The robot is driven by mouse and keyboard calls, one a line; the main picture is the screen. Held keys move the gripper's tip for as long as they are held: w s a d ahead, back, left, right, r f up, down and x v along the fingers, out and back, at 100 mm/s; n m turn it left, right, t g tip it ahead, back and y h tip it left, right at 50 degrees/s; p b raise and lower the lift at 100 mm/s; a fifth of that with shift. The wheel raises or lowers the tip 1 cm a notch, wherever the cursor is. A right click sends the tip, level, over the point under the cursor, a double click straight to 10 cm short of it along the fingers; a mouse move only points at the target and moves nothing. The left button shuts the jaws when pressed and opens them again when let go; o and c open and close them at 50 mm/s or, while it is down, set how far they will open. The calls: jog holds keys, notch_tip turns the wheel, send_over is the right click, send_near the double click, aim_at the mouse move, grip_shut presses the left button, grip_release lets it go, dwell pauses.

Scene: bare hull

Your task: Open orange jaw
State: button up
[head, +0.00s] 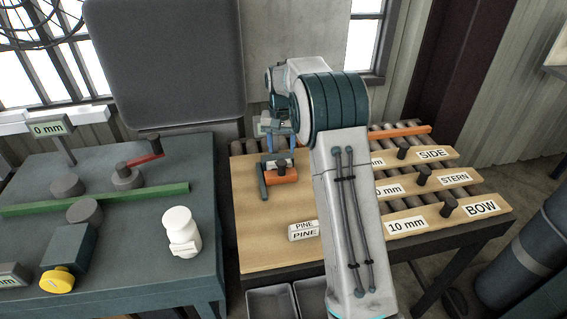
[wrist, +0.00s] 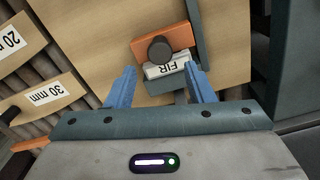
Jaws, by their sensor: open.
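The orange jaw (head: 283,176) lies on the wooden bench top, with a dark round knob on it. It also shows in the wrist view (wrist: 162,44), with the dark knob (wrist: 160,49) at its middle. A block labelled FIR (wrist: 168,68) lies against its near side. A dark bar (wrist: 199,30) runs beside the jaw. My gripper (wrist: 160,80) is open, its blue fingers on either side of the FIR block, apart from the knob as far as I can see. In the head view my gripper (head: 281,147) is just behind the jaw, partly hidden by my arm.
Labelled boards SIDE (head: 431,154), STERN (head: 453,177) and BOW (head: 481,206) with dark knobs lie on the right. A PINE block (head: 303,231) is near the front. The left table (head: 140,222) holds a white bottle (head: 181,231), a green bar (head: 100,199) and a red lever (head: 143,158).

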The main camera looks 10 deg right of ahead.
aim_at(282, 162)
notch_tip(282, 162, down, 8)
jog(key=shift+r+p, duration=0.1)
jog(key=shift+p, duration=0.35)
grip_shut()
jog(key=shift+d, duration=0.1)
